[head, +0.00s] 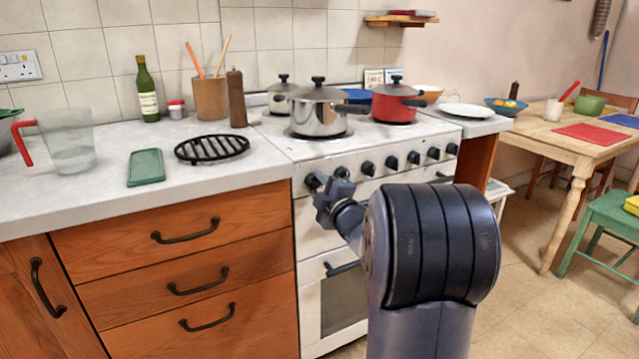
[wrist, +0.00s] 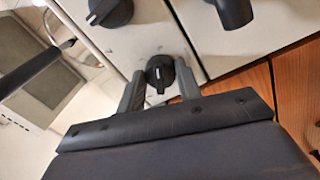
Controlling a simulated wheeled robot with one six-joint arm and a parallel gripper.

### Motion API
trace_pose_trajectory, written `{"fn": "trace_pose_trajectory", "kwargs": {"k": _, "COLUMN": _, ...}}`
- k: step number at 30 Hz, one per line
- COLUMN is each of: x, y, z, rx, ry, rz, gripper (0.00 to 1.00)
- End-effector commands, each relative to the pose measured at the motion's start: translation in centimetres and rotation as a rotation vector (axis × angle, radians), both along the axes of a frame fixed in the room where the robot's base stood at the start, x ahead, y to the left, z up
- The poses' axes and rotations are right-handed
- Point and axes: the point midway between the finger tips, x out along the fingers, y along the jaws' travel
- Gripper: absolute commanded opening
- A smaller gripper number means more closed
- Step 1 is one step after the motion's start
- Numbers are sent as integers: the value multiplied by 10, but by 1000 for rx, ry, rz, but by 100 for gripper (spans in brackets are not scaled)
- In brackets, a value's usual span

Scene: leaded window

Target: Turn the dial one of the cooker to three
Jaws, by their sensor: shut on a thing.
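The white cooker (head: 345,260) has a row of black dials along its front panel. Dial one (head: 312,181) is the leftmost, partly hidden by my gripper (head: 325,192). In the wrist view, dial one (wrist: 160,72) sits between the two fingers of my gripper (wrist: 160,92), which is shut on it. A short white mark shows on the dial's face, toward the palm side. The numbers around the dial cannot be read. A neighbouring dial (wrist: 110,12) shows at the top of the wrist view.
A steel pot (head: 318,112) and a red pot (head: 394,105) stand on the hob. Wooden drawers (head: 185,270) are left of the cooker. An oven handle (head: 342,269) sticks out below the dials. A wooden table (head: 545,140) stands at the right.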

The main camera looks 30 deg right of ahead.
Motion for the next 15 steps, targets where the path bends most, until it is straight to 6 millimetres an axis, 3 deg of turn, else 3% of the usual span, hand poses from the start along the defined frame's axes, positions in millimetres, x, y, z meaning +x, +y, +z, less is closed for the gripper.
{"fn": "trace_pose_trajectory", "kwargs": {"k": 15, "x": 0, "y": 1, "z": 1, "rx": 492, "ry": 19, "rz": 0, "gripper": 10}}
